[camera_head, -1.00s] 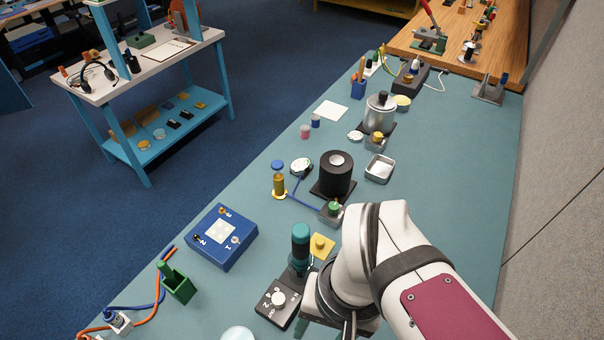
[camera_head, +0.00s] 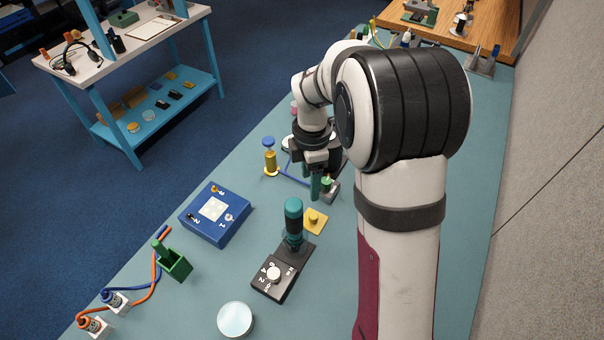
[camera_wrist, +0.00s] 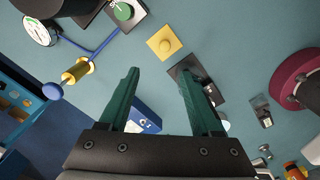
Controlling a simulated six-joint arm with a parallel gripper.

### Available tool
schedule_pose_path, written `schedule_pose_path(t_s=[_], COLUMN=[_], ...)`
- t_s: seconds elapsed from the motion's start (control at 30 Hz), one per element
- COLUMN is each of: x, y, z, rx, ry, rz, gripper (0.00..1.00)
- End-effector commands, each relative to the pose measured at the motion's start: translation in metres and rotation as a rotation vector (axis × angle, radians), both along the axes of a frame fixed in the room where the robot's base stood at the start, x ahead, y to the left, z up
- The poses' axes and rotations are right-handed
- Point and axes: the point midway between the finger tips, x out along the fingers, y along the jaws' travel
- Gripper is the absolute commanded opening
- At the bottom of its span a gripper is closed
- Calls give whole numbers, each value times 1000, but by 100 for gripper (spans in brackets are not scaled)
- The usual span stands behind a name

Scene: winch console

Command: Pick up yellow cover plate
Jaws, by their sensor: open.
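The yellow cover plate (camera_head: 314,221) is a small square with a round knob on top. It lies flat on the teal bench, just right of the teal-handled lever of the black console unit. It also shows in the wrist view (camera_wrist: 165,42), ahead of and between the fingertips. My gripper (camera_head: 318,187) has green fingers and is open and empty, above the bench and behind the plate in the head view. In the wrist view the fingers (camera_wrist: 158,80) are spread apart, with the plate beyond them and not touched.
The black console unit (camera_head: 272,286) with its upright teal-handled lever (camera_head: 293,220) stands close beside the plate. A green-knobbed block (camera_head: 330,188) is near my fingers.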

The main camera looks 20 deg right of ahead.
Motion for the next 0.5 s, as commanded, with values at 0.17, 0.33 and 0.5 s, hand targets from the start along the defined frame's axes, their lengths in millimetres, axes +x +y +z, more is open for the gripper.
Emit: schedule_pose_path(t_s=[0.17, 0.33, 0.5], x=[-2, -2, -11], y=[0, -1, -9], z=[-51, -75, -107], rx=[1, 1, 2], ry=[5, 3, 6], rz=[-2, -4, -7], gripper=[65, 65, 65])
